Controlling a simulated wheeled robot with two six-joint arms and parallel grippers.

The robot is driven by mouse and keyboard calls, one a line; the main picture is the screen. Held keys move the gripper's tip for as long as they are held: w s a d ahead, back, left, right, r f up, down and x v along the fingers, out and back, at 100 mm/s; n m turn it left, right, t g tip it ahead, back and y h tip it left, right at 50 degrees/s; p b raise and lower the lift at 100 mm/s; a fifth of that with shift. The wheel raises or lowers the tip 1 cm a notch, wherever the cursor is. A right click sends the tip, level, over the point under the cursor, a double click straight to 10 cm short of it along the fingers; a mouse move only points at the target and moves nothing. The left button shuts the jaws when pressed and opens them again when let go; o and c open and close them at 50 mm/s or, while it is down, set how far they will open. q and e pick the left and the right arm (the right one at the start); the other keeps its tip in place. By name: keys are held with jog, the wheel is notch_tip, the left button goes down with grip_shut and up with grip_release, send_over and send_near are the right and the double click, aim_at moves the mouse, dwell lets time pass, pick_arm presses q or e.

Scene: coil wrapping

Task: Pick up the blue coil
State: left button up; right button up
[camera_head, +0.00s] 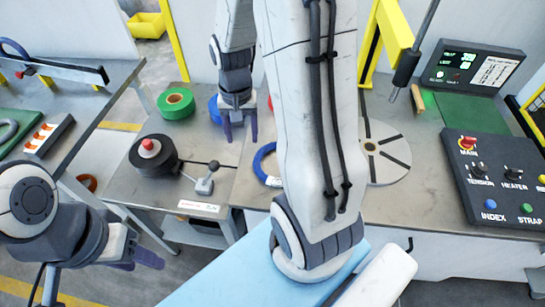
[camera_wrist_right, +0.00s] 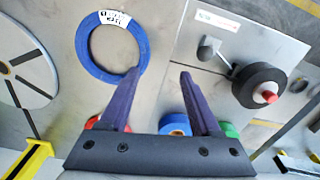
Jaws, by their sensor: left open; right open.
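The blue coil (camera_head: 262,158) is a flat ring with a white label, lying on the grey metal table. My right arm hides part of it in the head view. In the right wrist view the blue coil (camera_wrist_right: 84,55) shows almost whole, left of and beyond the fingertips. My right gripper (camera_head: 238,132) is open and empty, fingers pointing down, left of and behind the coil. In the right wrist view its two fingers (camera_wrist_right: 159,75) are apart with nothing between them. My left gripper (camera_head: 148,259) is open and low at the left front, away from the coil.
A black spool (camera_head: 153,157) with a red knob and a small lever stand left of the coil. Green (camera_head: 176,103) and blue (camera_wrist_right: 175,124) tape rolls sit behind. A slotted grey disc (camera_head: 385,152) and a control panel (camera_head: 495,172) are right.

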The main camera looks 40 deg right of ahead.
jog(key=d+f+m, duration=0.2)
jog(key=d, duration=0.2)
send_over(257, 157)
jog(key=f, duration=0.4)
jog(key=shift+s+f, duration=0.2)
jog(key=shift+f, duration=0.15)
jog(key=shift+f+p, duration=0.35)
jog(key=shift+f, duration=2.55)
grip_shut()
jog(key=shift+w, duration=0.1)
